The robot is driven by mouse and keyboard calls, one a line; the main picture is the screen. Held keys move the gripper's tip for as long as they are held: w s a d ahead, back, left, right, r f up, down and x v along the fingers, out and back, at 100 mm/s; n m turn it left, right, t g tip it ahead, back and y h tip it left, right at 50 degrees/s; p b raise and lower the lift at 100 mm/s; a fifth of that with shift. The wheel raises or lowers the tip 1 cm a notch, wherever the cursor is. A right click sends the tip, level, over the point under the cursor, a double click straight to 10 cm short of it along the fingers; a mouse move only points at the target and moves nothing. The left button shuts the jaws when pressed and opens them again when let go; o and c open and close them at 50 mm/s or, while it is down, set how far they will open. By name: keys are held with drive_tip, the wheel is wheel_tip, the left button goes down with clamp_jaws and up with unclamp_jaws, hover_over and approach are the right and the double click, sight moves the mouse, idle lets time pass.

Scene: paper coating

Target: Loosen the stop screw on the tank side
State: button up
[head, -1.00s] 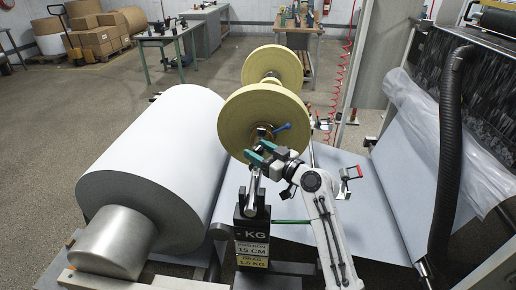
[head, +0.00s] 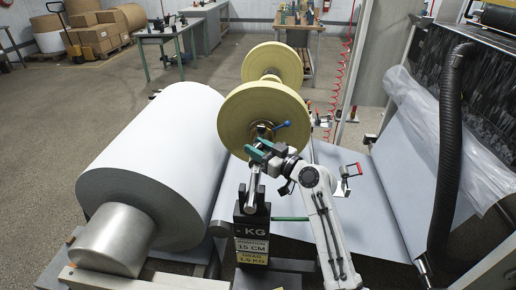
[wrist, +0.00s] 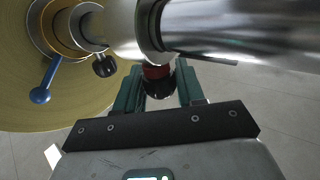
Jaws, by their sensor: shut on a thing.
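A black knob with a red collar (wrist: 157,80), which looks like the stop screw, sits under a bright metal shaft in the wrist view. My gripper (wrist: 158,88) has its two green fingers on either side of this knob and is shut on it. In the head view my gripper (head: 258,153) is at the near end of the shaft, just below the hub of the near yellow disc (head: 265,115). The knob is hidden there by the fingers. Whether the screw is turned loose cannot be seen.
A blue-knobbed lever (wrist: 43,92) and a second black knob (wrist: 104,66) are near the hub, left of my fingers. A large white paper roll (head: 150,165) lies to the left. A weight block with a label (head: 252,235) stands below my gripper. A black hose (head: 447,150) hangs at right.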

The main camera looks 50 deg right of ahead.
drive_tip(key=y+b, duration=0.1)
drive_tip(key=b, duration=0.2)
drive_tip(key=shift+d+f+n, duration=0.1)
drive_tip(key=shift+f+n, duration=0.25)
drive_tip(key=shift+n, duration=0.05)
drive_tip(key=n+y+b, duration=0.1)
drive_tip(key=y+b, duration=0.1)
drive_tip(key=b, duration=0.1)
drive_tip(key=shift+b, duration=0.3)
drive_tip(key=shift+r+n+g+y+b, duration=0.2)
drive_tip(key=shift+n+g+y+b, duration=0.1)
drive_tip(key=shift+n+y+b, duration=0.3)
drive_tip(key=shift+r, duration=0.1)
drive_tip(key=o, duration=0.9)
drive_tip(key=b+v, duration=0.1)
drive_tip(key=v, duration=0.9)
drive_tip(key=shift+s+d, duration=0.1)
drive_tip(key=shift+s, duration=0.3)
